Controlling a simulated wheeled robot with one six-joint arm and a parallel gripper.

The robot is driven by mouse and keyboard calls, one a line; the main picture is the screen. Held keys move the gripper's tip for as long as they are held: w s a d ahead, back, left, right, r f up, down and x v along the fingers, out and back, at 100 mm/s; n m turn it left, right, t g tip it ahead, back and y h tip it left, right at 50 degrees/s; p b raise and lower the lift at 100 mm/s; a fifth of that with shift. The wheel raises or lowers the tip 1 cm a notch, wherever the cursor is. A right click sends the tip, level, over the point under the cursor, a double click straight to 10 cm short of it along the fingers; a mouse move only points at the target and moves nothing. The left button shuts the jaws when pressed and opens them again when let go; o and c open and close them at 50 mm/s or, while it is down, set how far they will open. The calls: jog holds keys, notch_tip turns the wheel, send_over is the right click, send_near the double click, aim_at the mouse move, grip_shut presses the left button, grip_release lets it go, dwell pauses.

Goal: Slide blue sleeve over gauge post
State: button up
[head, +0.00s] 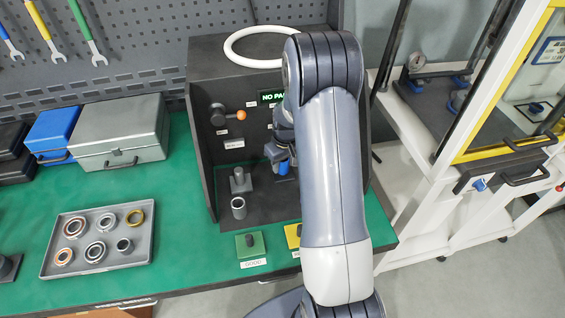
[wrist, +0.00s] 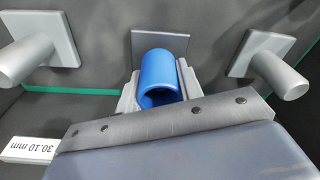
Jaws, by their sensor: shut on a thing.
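The blue sleeve (head: 283,169) is a short hollow cylinder held in my gripper (head: 281,155) inside the dark test booth. In the wrist view, the sleeve (wrist: 163,72) sits between the grey jaws, with its open end facing the camera. Two grey gauge posts on square plates show in the wrist view, one at the left (wrist: 28,58) and one at the right (wrist: 277,74). The sleeve is apart from both. In the head view one grey post (head: 240,181) stands left of the sleeve; my arm hides part of the booth.
A grey hollow ring piece (head: 238,208) stands in front of that post. A 30.10 mm label (wrist: 30,148) lies at the lower left of the wrist view. Green (head: 250,243) and yellow (head: 292,235) pads lie in front. A parts tray (head: 140,253) is at the left.

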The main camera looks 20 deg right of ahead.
jog(key=shift+f+b, duration=0.5)
jog(key=shift+b, duration=0.1)
dwell(1.1)
jog(key=o, duration=1.2)
jog(key=shift+r, duration=0.1)
jog(key=shift+r+p, duration=2.75)
jog(key=shift+r, duration=1.65)
